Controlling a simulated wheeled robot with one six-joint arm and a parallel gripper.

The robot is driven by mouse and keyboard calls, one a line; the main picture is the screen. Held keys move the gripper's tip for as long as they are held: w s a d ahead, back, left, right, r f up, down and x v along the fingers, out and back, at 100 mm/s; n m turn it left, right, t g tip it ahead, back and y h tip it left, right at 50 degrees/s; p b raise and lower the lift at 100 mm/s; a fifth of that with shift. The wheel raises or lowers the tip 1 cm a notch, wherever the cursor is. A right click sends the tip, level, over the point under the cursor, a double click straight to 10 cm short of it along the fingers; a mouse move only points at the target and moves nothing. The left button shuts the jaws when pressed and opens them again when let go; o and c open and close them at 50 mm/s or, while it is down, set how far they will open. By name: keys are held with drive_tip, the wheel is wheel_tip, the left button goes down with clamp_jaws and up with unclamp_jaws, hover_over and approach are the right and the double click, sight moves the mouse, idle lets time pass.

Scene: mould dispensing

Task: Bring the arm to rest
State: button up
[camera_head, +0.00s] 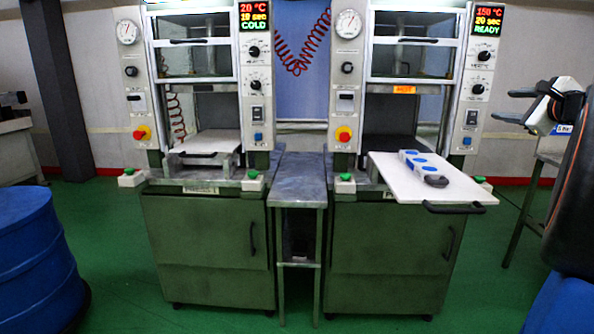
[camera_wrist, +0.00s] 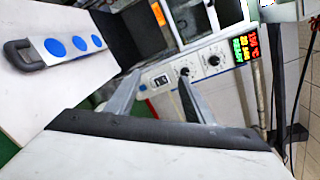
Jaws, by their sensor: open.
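My gripper (camera_head: 503,105) is at the right in the head view, beside the right press (camera_head: 385,245) and pointing left. Its two fingers are apart with nothing between them. In the wrist view the open gripper (camera_wrist: 160,78) shows in front of the press's control panel (camera_wrist: 185,72). It is apart from the mould. The mould (camera_head: 415,160) is a grey bar with blue round spots and a dark handle. It lies on the white pulled-out plate (camera_head: 405,190) of the right press, and also shows at upper left in the wrist view (camera_wrist: 62,50).
The left press (camera_head: 205,250) shows "COLD"; the right press shows "READY". A narrow metal table (camera_head: 300,180) stands between them. A blue drum (camera_head: 35,260) is at left. The plate and its black handle (camera_head: 453,209) jut out forward. Green floor in front is clear.

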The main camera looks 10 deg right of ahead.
drive_tip(key=s+a+f+n+g+y, duration=0.2)
drive_tip(key=a+f+n, duration=0.3)
drive_tip(key=a, duration=0.5)
drive_tip(key=s+a+f+n+g+y, duration=0.15)
drive_tip(key=a+f+n, duration=0.25)
drive_tip(key=a+f, duration=0.55)
drive_tip(key=s+a+f+n+g+y, duration=0.1)
drive_tip(key=a+f+n+g+y, duration=0.2)
drive_tip(key=a, duration=0.9)
drive_tip(key=s+a+f+n+g+h, duration=0.1)
drive_tip(key=s+a+f+n+g, duration=0.1)
drive_tip(key=s+a+f+n, duration=0.2)
drive_tip(key=s+a+f+n+g+h, duration=0.2)
drive_tip(key=s+f+n, duration=0.8)
drive_tip(key=s+f, duration=0.6)
drive_tip(key=shift+s+a+f+n+g, duration=0.35)
drive_tip(key=shift+a+f+g, duration=0.25)
drive_tip(key=shift+a, duration=0.45)
drive_tip(key=shift+r+h, duration=0.1)
drive_tip(key=shift+h, duration=0.15)
drive_tip(key=shift+c, duration=0.2)
